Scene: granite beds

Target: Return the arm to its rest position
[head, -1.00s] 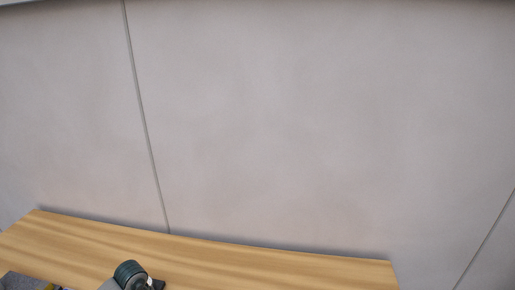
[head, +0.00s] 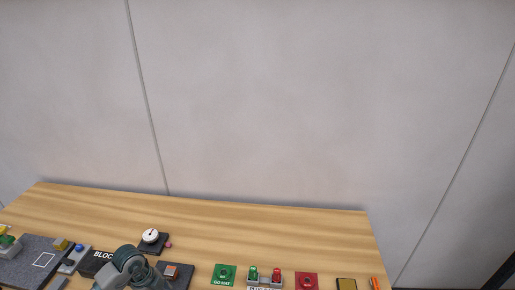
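A rounded dark-teal and grey part of one of my arms (head: 128,262) shows at the bottom left of the head view, above the table's near part. It covers some of the table there. I cannot tell which arm it belongs to. No gripper fingers can be made out, and no other part of my arms shows.
The wooden table (head: 230,225) has a clear back strip. Along its front are a granite bed (head: 22,270), a black block (head: 97,257), a white-dial device (head: 151,236), a green mat (head: 224,275), a red mat (head: 306,281) and a gold-brown tile (head: 346,284). A plain wall stands behind.

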